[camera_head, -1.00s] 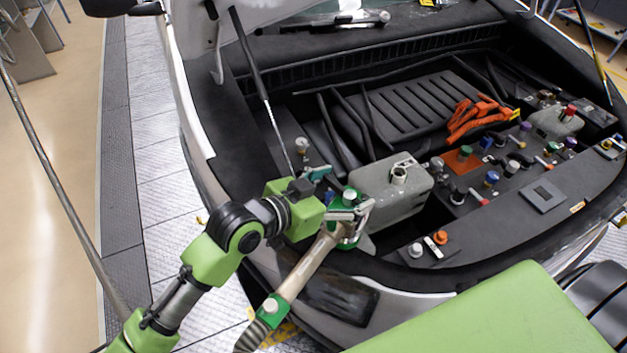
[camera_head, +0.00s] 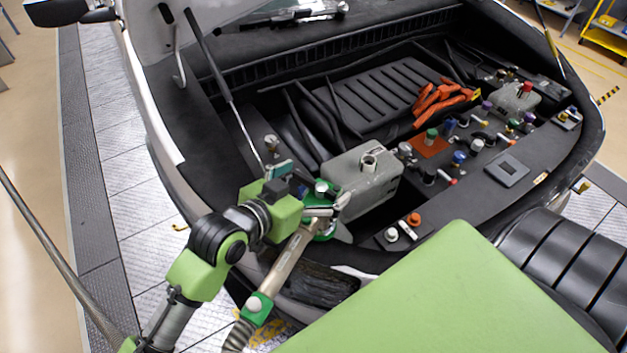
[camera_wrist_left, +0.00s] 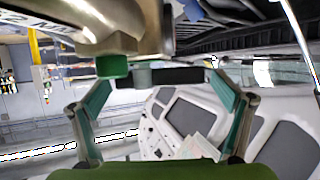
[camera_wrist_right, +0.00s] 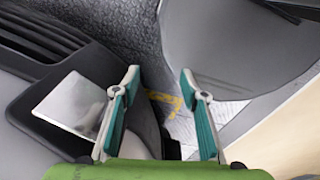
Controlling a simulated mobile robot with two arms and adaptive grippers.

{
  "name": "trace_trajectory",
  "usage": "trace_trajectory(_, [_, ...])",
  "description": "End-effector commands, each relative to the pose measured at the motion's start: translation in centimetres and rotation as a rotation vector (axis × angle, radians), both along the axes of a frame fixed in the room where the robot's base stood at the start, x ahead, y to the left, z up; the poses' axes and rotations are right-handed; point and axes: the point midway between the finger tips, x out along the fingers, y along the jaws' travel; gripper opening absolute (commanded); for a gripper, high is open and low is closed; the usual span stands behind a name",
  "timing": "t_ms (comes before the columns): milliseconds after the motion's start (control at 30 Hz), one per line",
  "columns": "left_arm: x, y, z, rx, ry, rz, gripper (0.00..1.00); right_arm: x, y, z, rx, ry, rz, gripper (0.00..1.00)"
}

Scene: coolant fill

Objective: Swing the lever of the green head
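The green head (camera_head: 326,231) is at the front edge of the car's open bay, beside the grey tank (camera_head: 362,187). A beige tube (camera_head: 288,262) runs from it down to a green collar (camera_head: 257,310) with a pale knob. My left gripper (camera_head: 330,208) is at the green head, partly covering it. I cannot tell which part is the lever. In the left wrist view, the fingers (camera_wrist_left: 160,80) are spread, with a dark bar (camera_wrist_left: 172,77) and a small green part (camera_wrist_left: 113,67) near the tips. My right gripper (camera_wrist_right: 160,76) is open and empty, seen only in its wrist view.
Several coloured caps and an orange cable bundle (camera_head: 440,98) lie right of the tank in the bay. A prop rod (camera_head: 222,82) stands left of the tank. In the right wrist view, a grey rounded panel (camera_wrist_right: 235,50) is close beyond the fingertips.

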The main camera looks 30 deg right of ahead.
Motion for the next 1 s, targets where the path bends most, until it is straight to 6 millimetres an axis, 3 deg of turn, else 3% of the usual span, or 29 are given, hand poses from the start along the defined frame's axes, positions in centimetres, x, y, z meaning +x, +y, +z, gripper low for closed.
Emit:
trace_trajectory(367, [-0.2, 0.9, 0.3, 0.001, -0.002, 0.000, 0.93, 0.0, 0.0, 0.0, 0.000, 0.000, -0.002, 0.40])
trace_trajectory(800, [-2.7, 7.8, 3.3, 0.002, -0.003, 0.001, 0.93, 0.1, 0.2, 0.0, 0.002, -0.001, -0.002, 0.40])
trace_trajectory(1000, [-3.4, 9.9, 4.2, 0.001, 0.000, 0.001, 0.93, 0.1, 0.2, 0.0, 0.003, -0.002, -0.002, 0.40])
